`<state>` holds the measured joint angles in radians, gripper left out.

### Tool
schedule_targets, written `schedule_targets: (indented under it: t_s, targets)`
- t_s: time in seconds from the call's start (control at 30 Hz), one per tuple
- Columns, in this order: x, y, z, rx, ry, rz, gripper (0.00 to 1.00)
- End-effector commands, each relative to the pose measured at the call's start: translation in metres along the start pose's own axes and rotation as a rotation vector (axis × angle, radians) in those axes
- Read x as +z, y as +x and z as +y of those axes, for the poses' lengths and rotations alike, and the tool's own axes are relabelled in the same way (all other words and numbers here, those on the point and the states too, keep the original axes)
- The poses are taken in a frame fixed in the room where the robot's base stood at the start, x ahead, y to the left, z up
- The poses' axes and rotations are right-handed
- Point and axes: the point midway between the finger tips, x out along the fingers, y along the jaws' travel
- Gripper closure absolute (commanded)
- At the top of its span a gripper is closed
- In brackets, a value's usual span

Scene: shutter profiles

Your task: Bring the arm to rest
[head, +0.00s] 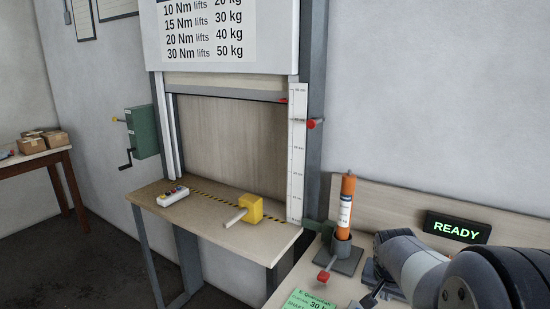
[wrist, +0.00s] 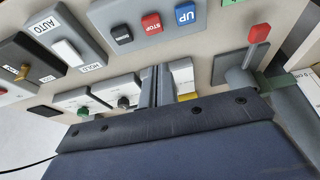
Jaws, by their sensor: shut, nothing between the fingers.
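My arm (head: 415,262) reaches in from the lower right of the head view, low over the right-hand bench. In the wrist view my gripper (wrist: 156,78) is shut, its two grey fingers side by side with nothing between them. The fingers point at a control panel with a blue UP button (wrist: 185,15), a red STOP button (wrist: 151,23) and an AUTO/HOLD switch (wrist: 66,52). A red-knobbed lever (wrist: 258,34) stands right of the fingers. I cannot tell whether the fingers touch the panel. The dark blue gripper body hides the panel's lower part.
An orange cylinder (head: 346,205) stands upright in a grey holder left of my arm. A READY display (head: 457,228) is behind the arm. A shutter frame with a ledge (head: 212,232) bears a yellow block (head: 252,207) and a button box (head: 173,195). Floor at left is clear.

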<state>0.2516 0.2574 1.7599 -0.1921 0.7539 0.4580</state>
Motion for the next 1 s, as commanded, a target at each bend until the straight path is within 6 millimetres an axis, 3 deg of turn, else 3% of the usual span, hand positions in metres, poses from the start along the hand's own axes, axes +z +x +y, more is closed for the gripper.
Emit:
schedule_targets:
  t_s: [0.6, 0.7, 1.0]
  targets:
    - [0.031, 0.073, 0.0, 0.001, 0.001, -0.002, 1.0]
    - [0.024, 0.056, 0.0, 0.0, 0.001, 0.0, 1.0]
    - [0.022, 0.051, 0.0, 0.0, 0.0, -0.001, 1.0]
